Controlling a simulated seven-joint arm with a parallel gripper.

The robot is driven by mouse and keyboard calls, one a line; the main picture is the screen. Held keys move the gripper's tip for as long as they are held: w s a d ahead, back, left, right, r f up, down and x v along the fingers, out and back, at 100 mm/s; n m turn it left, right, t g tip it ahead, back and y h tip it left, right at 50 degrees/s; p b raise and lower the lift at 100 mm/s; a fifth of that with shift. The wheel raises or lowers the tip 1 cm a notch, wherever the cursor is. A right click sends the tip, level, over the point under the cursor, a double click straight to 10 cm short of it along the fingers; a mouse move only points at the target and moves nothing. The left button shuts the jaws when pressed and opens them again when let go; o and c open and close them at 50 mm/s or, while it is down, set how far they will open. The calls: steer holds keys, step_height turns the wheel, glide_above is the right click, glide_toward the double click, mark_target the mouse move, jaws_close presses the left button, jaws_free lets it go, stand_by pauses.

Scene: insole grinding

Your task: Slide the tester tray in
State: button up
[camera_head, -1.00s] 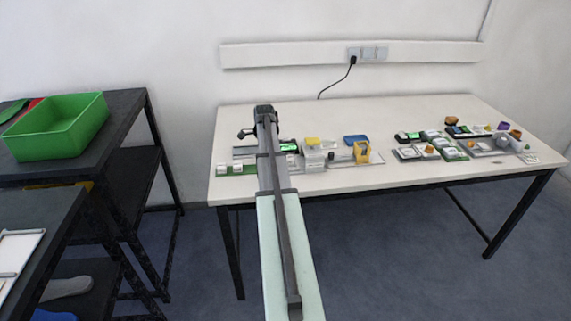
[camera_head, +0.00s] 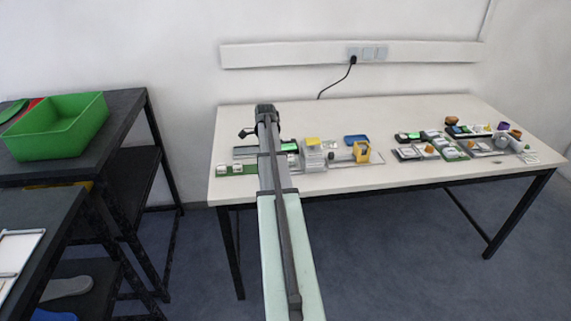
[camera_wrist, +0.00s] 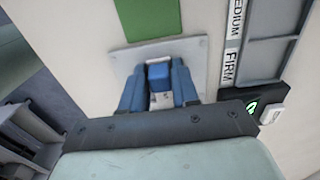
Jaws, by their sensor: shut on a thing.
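In the wrist view, the tray (camera_wrist: 196,47) is a flat light-grey plate near the tabletop with a bright blue block-shaped handle (camera_wrist: 159,74) on it. My gripper (camera_wrist: 159,82) has two dark-blue fingers, one on each side of the handle, and is shut on it. In the head view my own arm hides the gripper and tray. What looks like the tester (camera_head: 313,156) is a clear block with a yellow top, just right of my arm. The dark wrist part covers the tray's near end, so how far it reaches into the tester is hidden.
A green mat with small boxes (camera_head: 237,169) lies left of my arm. A yellow holder (camera_head: 362,152) is to the right.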

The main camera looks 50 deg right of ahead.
mark_target(289, 157)
steer(key=shift+s+d, duration=3)
steer(key=o, duration=0.6)
steer(key=shift+r, duration=0.15)
steer(key=shift+r, duration=3.35)
